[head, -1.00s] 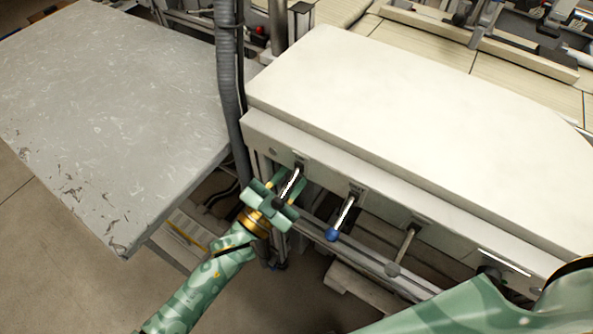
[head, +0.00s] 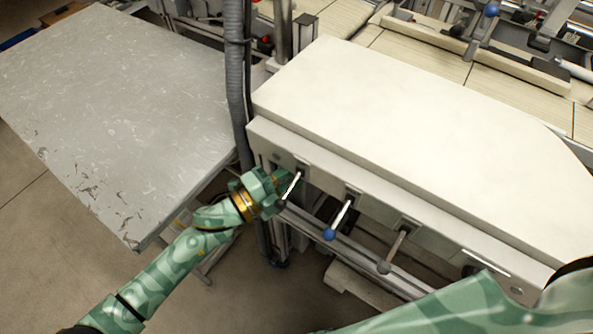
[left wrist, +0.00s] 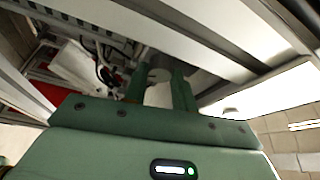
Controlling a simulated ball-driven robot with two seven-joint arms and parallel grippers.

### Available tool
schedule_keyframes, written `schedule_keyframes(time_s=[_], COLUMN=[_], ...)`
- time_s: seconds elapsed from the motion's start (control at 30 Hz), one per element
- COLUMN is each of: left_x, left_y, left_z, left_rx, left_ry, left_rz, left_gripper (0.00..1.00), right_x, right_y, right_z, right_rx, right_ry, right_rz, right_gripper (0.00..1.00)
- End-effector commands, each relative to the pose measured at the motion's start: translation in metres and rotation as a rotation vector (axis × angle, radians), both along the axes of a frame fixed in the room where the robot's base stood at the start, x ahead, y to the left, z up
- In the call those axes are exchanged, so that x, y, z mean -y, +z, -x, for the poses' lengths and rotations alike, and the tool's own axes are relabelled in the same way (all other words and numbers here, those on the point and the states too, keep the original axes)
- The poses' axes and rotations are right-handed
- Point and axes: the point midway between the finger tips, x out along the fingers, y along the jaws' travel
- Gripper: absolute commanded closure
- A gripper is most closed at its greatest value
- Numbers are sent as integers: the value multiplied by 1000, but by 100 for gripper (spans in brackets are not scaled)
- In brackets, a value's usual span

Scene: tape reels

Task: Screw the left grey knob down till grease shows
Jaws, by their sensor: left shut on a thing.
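My left gripper (head: 281,181) is at the left end of the white machine's front panel, behind the lever with the dark ball. In the left wrist view its two green fingers (left wrist: 160,88) reach in under the machine and are shut on a small grey, rounded part, which looks like the grey knob (left wrist: 159,74). In the head view the lever and the gripper hide that held part. No grease can be made out. My right gripper is out of view; only part of my right arm shows at the lower right.
Levers with a dark ball (head: 282,203), a blue ball (head: 330,234) and a grey ball (head: 384,267) stick out of the machine front (head: 376,205), the first very close to my gripper. A grey slab table (head: 120,110) stands at left, beside a ribbed hose (head: 236,80).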

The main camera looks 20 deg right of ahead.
Motion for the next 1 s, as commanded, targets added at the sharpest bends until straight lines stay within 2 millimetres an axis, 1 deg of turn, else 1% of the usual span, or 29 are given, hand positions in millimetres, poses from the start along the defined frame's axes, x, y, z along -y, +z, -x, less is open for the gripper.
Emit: schedule_keyframes(time_s=[0.03,0.2,0.5,0.7,1.0], left_x=[-1,-1,-1,-1,-1], left_y=[2,3,3,2,1], left_z=[0,0,1,1,1], left_rx=[34,146,284,330,346], left_ry=[0,1,-1,0,-1], left_rz=[-30,-117,-226,-263,-276], left_gripper=[96,96,96,96,96], right_x=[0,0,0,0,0], right_y=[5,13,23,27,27], right_z=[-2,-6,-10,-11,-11], right_rx=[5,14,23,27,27], right_ry=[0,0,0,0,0], right_rz=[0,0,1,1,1], right_gripper=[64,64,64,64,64])
